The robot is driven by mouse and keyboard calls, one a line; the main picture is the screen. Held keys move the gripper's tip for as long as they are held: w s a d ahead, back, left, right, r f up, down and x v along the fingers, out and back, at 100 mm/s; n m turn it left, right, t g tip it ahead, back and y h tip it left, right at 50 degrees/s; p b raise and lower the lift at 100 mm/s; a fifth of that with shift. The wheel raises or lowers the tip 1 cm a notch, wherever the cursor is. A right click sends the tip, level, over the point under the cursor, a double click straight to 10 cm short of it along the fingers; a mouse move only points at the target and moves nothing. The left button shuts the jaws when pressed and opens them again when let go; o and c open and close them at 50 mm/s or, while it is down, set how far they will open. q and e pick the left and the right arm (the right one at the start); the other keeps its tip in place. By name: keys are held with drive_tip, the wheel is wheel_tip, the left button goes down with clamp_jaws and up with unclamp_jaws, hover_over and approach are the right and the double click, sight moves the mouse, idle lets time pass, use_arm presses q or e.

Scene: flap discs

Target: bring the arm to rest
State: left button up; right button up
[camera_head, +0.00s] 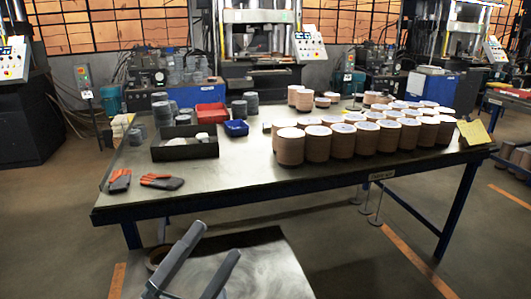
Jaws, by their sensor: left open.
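My left gripper (219,240) is at the bottom of the head view, left of centre. Its two grey fingers stand apart with nothing visible between them. It is in front of the big work table and over a lower bare metal surface (262,268). A brown round piece (155,257) shows on that surface just left of the fingers, partly hidden by them. My right gripper is out of view.
The metal table (262,166) carries rows of brown disc stacks (342,142) on the right. A black tray (184,150), red bin (210,113), blue bin (236,128) and gloves (161,181) are on the left. Its front middle is clear. Presses stand behind.

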use_arm(q)
drive_tip(key=s+a+f+n+g+y, duration=0.1)
drive_tip(key=a+f+n+g+y, duration=0.1)
drive_tip(key=a+f+n+y, duration=0.7)
drive_tip(key=a+f+n+g+y, duration=0.2)
drive_tip(key=a+f+n+y, duration=0.4)
drive_tip(key=f+n+y, duration=0.5)
drive_tip(key=s+d+f+n+g+h, duration=0.2)
drive_tip(key=s+f+n+g+h, duration=0.25)
drive_tip(key=s+f+g, duration=1.2)
drive_tip(key=s+d+f+t, duration=0.1)
drive_tip(key=f+t, duration=0.1)
drive_tip(key=f, duration=1)
drive_tip(key=s+d+f+m+t+h, duration=0.1)
drive_tip(key=s+f+t, duration=0.1)
drive_tip(key=f, duration=1)
drive_tip(key=s+d+f+t, duration=0.1)
drive_tip(key=f+t, duration=0.2)
drive_tip(key=f, duration=0.9)
drive_tip(key=shift+s+d+f+p, duration=0.25)
drive_tip(key=shift+s+d+p, duration=0.05)
drive_tip(key=shift+s+d, duration=0.05)
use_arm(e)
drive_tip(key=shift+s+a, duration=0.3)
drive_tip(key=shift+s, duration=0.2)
